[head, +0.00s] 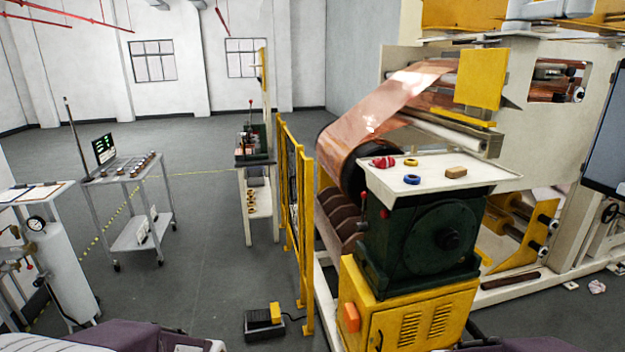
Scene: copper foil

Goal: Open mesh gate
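The mesh gate (291,190) has a yellow frame with dark mesh. It stands upright left of the copper foil machine and shows nearly edge-on. I cannot tell whether it is latched, and no handle is clear from here. Parts of my own arms show at the bottom edge, at the left and the right. Neither of my grippers is in view.
A yellow and green machine (424,247) with a white tray (470,168) stands just right of the gate. A foot pedal (268,321) lies on the floor before it. A cart (118,181) and a gas cylinder (62,262) stand left.

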